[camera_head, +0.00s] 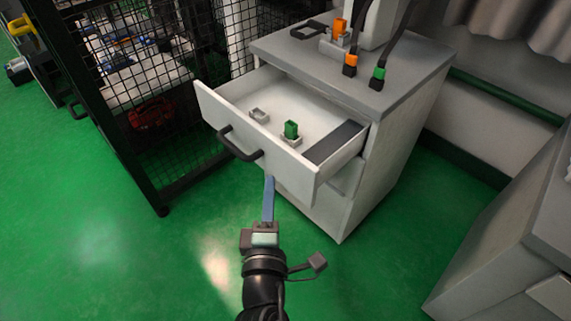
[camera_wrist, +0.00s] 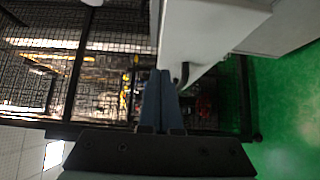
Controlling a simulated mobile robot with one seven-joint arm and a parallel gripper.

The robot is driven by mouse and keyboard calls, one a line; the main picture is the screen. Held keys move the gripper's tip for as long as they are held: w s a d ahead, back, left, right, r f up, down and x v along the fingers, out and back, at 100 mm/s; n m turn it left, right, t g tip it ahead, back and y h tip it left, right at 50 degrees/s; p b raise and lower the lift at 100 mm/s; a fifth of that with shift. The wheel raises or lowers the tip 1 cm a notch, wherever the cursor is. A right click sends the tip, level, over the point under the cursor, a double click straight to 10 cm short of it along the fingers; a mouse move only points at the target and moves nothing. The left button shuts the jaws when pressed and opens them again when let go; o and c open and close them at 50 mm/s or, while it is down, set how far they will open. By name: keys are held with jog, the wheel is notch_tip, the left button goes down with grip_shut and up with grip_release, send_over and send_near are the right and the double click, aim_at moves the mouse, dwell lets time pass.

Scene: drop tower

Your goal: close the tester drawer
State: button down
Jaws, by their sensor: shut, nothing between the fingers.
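The tester drawer (camera_head: 255,150) is pulled out of the grey-topped white cabinet (camera_head: 400,125). Inside it are a green block (camera_head: 291,130) in a grey holder, an empty-looking grey holder (camera_head: 259,115) and a dark strip (camera_head: 334,141) at the right. A black handle (camera_head: 238,146) is on the drawer front. My gripper (camera_head: 269,182) is shut and empty, its blue fingers pointing at the lower part of the drawer front, right of the handle. I cannot tell whether they touch it. In the wrist view the shut fingers (camera_wrist: 160,85) point near the white front and a dark handle (camera_wrist: 182,76).
A black mesh fence (camera_head: 140,100) stands close at the left of the drawer. On the cabinet top are orange and green connectors (camera_head: 350,62) with black cables. Another grey cabinet (camera_head: 510,220) stands at the right. The green floor in front is clear.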

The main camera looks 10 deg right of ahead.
aim_at(286, 152)
jog(key=w+d, duration=0.1)
jog(key=w+d+p, duration=0.1)
jog(key=w, duration=0.1)
jog(key=w+d+p, duration=0.1)
jog(key=w, duration=0.1)
jog(key=shift+w+d, duration=0.15)
jog(key=shift+d, duration=0.2)
